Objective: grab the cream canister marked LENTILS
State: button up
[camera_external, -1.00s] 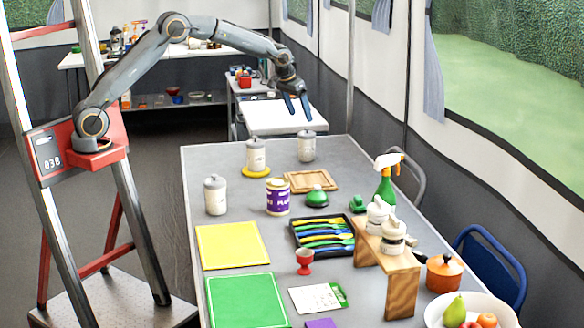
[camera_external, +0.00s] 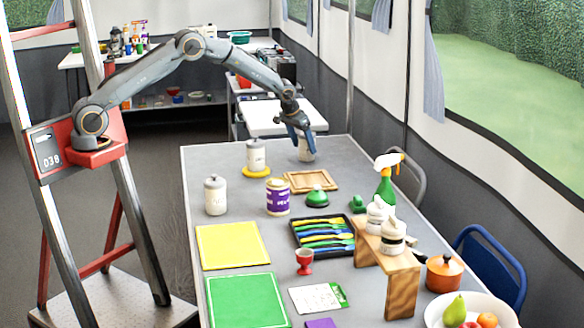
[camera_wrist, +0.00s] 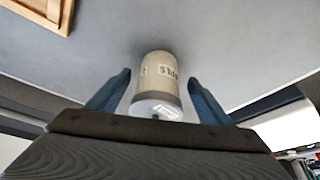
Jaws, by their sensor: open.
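A cream canister (camera_external: 306,152) with a grey lid stands near the far end of the grey table. In the wrist view the canister (camera_wrist: 157,85) sits between the two blue fingers, with gaps on both sides; only the end of its lettering shows, an "S" among it. My gripper (camera_external: 302,140) is open and over this canister, its fingers hiding the lid in the external view. The gripper (camera_wrist: 157,95) also shows open in the wrist view. Two similar canisters stand nearby: one (camera_external: 256,155) on a yellow round base, one (camera_external: 215,196) at the left. Their labels are too small to read.
A wooden tray (camera_external: 311,182), a purple-labelled tin (camera_external: 278,197) and a green-lidded item (camera_external: 317,197) stand nearer than the canister. A spray bottle (camera_external: 385,183) stands at the right.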

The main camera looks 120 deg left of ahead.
aim_at(306, 149)
jog(key=shift+x, duration=1.7)
jog(key=shift+w, duration=0.15)
jog(key=shift+c, duration=0.3)
jog(key=c, duration=1.1)
jog(key=shift+r, duration=0.15)
jog(key=shift+c, duration=0.2)
